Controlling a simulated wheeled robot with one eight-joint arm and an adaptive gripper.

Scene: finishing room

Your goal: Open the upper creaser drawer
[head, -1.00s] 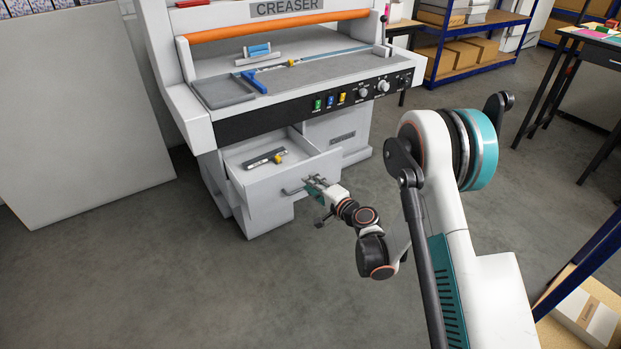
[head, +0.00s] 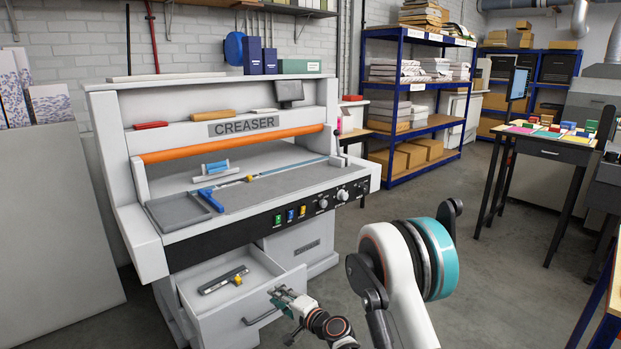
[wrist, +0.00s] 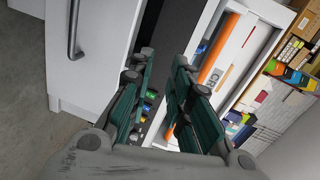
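The creaser (head: 205,240) is a large white machine with an orange bar. Its upper drawer (head: 225,320) is pulled out, and its inside shows. A dark bar-like tool with a yellow part (head: 224,279) lies in it. The drawer front has a grey bar handle (head: 262,318). My gripper (head: 287,302) is just in front of the drawer front, at the handle's right end. In the wrist view its teal-padded fingers (wrist: 163,75) are apart with nothing between them. The handle (wrist: 73,28) is left of the fingers there, outside them.
The creaser's control panel (head: 310,208) and worktop (head: 270,188) overhang the drawer. Blue shelving (head: 390,110) and a black table (head: 548,150) stand at the right.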

